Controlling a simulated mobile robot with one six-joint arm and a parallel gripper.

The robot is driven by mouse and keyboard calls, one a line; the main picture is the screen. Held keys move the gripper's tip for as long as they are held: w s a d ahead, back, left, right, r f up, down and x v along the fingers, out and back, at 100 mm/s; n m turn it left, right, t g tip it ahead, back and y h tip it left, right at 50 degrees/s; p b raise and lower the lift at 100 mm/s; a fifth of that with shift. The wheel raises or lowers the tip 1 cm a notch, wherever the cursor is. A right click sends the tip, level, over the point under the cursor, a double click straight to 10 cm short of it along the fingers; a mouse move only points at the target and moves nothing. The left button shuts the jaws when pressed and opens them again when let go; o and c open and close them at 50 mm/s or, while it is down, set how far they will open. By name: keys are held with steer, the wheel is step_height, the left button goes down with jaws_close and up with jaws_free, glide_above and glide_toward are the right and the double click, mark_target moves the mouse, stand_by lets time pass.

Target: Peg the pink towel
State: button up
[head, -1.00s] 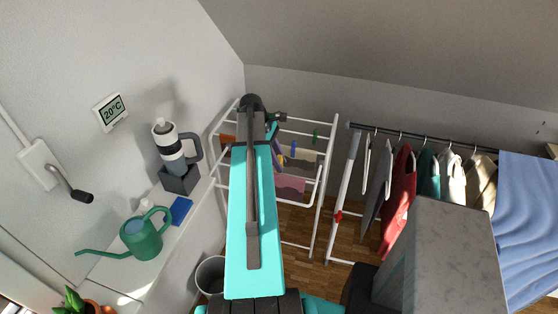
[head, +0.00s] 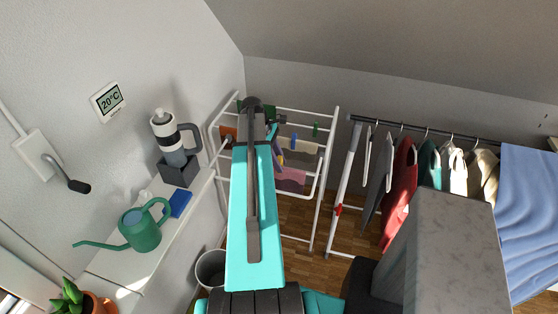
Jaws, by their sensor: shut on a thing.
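The pink towel (head: 291,179) hangs low on the white drying rack (head: 322,180), right of my arm; its left part is hidden behind the arm. My gripper (head: 272,131) is at the far end of my teal arm, over the rack, up and left of the towel and apart from it in the picture. It is mostly hidden behind the arm link. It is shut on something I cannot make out. A blue peg (head: 294,141) and a green peg (head: 315,130) sit on rack bars. A small yellow thing and a purple strip show beside my arm.
A cream cloth (head: 304,147) and an orange cloth (head: 228,134) hang on the rack. A clothes rail (head: 430,134) with garments stands right. A ledge at left holds a green watering can (head: 141,228) and a bottle (head: 170,140). A bin (head: 210,268) stands below.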

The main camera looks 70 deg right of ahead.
steer(key=shift+f, duration=0.95)
steer(key=shift+b, duration=0.3)
steer(key=o, duration=1.1)
steer(key=shift+r, duration=0.1)
steer(key=b+v, duration=0.4)
steer(key=v, duration=0.9)
steer(key=shift+r, duration=0.3)
steer(key=shift+d, duration=0.1)
